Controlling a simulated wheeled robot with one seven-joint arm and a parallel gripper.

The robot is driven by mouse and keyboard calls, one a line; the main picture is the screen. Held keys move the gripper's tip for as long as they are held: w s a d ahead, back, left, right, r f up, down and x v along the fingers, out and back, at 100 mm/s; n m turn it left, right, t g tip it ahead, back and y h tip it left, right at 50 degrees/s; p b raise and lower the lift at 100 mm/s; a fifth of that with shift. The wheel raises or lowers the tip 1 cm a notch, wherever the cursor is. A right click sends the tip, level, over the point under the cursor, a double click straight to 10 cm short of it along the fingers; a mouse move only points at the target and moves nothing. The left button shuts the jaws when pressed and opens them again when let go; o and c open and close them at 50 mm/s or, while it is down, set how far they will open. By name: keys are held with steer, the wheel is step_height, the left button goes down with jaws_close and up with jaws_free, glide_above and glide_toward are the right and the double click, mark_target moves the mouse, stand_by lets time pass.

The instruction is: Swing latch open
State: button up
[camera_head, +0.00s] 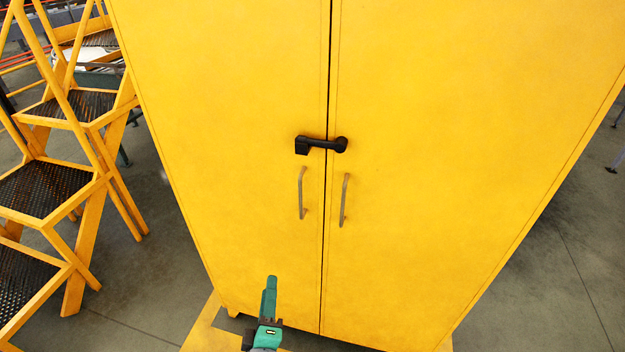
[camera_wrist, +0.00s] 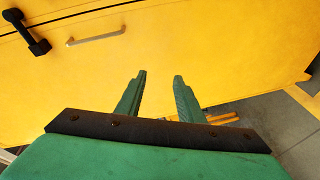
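A black latch (camera_head: 321,145) lies roughly level across the seam between the two doors of a tall yellow cabinet (camera_head: 450,120). Its round end is on the right door and its blocky end reaches onto the left door. The latch also shows at the upper left of the wrist view (camera_wrist: 27,32). My green gripper (camera_head: 270,283) is in front of the lower left door, below and left of the latch and apart from it. In the wrist view my gripper (camera_wrist: 159,80) has its two fingers spread with nothing between them.
Two metal handles stand below the latch, one on the left door (camera_head: 301,193) and one on the right door (camera_head: 344,200). One handle shows in the wrist view (camera_wrist: 96,36). A yellow step ladder (camera_head: 75,125) stands left of the cabinet. Grey floor (camera_head: 540,270) is clear at right.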

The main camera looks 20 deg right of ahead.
steer(key=w+d+r+h, duration=0.2)
steer(key=w+r+h, duration=0.3)
steer(key=r, duration=0.4)
steer(key=m+g+h, duration=0.4)
steer(key=g+h, duration=0.1)
steer(key=g, duration=0.1)
glide_toward(316, 146)
steer(key=x, duration=0.8)
steer(key=shift+d+r, duration=0.1)
steer(key=shift+d, duration=0.1)
steer(key=shift+w, duration=0.1)
jaws_close()
